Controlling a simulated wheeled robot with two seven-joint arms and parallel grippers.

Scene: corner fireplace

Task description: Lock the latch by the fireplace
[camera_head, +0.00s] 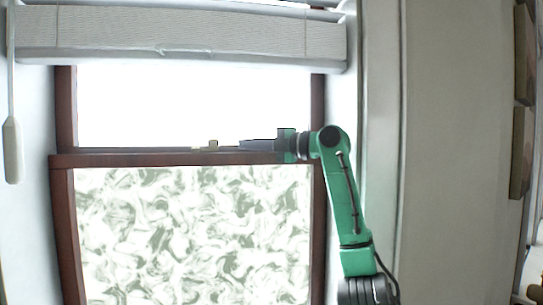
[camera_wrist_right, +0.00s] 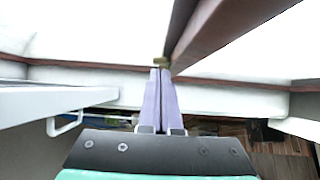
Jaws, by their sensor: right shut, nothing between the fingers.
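The latch (camera_head: 212,145) is a small brass-coloured piece on the brown middle rail of the window. It also shows in the right wrist view (camera_wrist_right: 160,61), just beyond my fingertips. My right gripper (camera_head: 242,146) reaches in from the right along the rail, to the right of the latch. In the right wrist view its two long fingers (camera_wrist_right: 161,72) lie together with nothing between them. The tips are close to the latch; I cannot tell whether they touch it. They partly hide the latch's lower part there. My left gripper is not in view.
The brown window frame (camera_head: 64,220) surrounds a bright upper pane and a patterned lower pane (camera_head: 190,235). A raised pale blind (camera_head: 180,35) hangs above, with a wand (camera_head: 13,150) at the left. A pale wall (camera_head: 450,150) stands right of my arm.

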